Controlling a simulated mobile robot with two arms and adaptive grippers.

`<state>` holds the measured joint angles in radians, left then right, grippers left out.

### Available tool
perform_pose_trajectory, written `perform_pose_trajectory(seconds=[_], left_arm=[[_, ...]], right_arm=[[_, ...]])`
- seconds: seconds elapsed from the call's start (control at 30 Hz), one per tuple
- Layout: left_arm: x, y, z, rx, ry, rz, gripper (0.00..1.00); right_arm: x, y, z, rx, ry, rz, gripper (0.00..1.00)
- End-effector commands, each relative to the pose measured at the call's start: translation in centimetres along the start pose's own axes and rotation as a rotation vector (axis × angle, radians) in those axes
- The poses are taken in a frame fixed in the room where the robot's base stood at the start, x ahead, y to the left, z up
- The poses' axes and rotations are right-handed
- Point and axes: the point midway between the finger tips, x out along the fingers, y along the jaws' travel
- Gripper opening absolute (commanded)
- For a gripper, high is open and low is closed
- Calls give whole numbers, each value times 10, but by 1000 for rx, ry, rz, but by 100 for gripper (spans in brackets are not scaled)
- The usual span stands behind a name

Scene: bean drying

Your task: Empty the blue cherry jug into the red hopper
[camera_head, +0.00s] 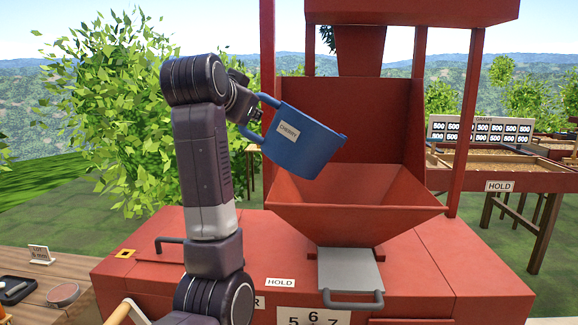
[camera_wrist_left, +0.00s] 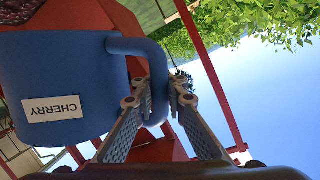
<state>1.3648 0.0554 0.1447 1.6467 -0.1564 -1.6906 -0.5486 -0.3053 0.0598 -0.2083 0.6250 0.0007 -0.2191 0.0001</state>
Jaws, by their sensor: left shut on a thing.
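The blue jug (camera_head: 301,143), labelled CHERRY, is held in the air above the red hopper (camera_head: 350,212). It is tilted with its spout side to the right and its mouth facing up and right. My left gripper (camera_head: 250,108) is at the jug's handle, on its left. In the left wrist view the fingers of my left gripper (camera_wrist_left: 162,92) are shut around the handle of the blue jug (camera_wrist_left: 60,85). My right gripper is not in view.
A grey slide plate (camera_head: 349,270) with a handle lies below the hopper. Red posts (camera_head: 268,70) and a back panel frame the hopper. A wooden table (camera_head: 45,295) with small items is at lower left. Drying tables (camera_head: 490,180) stand at right.

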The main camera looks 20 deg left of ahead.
Motion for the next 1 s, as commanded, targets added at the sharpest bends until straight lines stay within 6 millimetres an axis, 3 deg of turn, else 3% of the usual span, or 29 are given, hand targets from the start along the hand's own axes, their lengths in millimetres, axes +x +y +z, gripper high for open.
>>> perform_pose_trajectory(seconds=[0.03, 0.1, 0.53, 0.8, 0.87, 1.0], left_arm=[[3, 4, 14, -38, 18, 3, 0], [4, 5, 20, -83, 36, 10, 0], [4, 3, 24, -141, 57, 16, 0], [14, 19, 58, -303, 119, 36, 0], [15, 21, 61, -337, 132, 40, 0], [16, 21, 64, -379, 149, 44, 0]], right_arm=[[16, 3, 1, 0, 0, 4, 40], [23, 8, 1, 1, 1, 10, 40], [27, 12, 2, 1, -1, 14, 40], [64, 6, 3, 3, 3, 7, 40], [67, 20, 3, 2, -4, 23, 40], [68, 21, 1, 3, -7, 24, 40]])
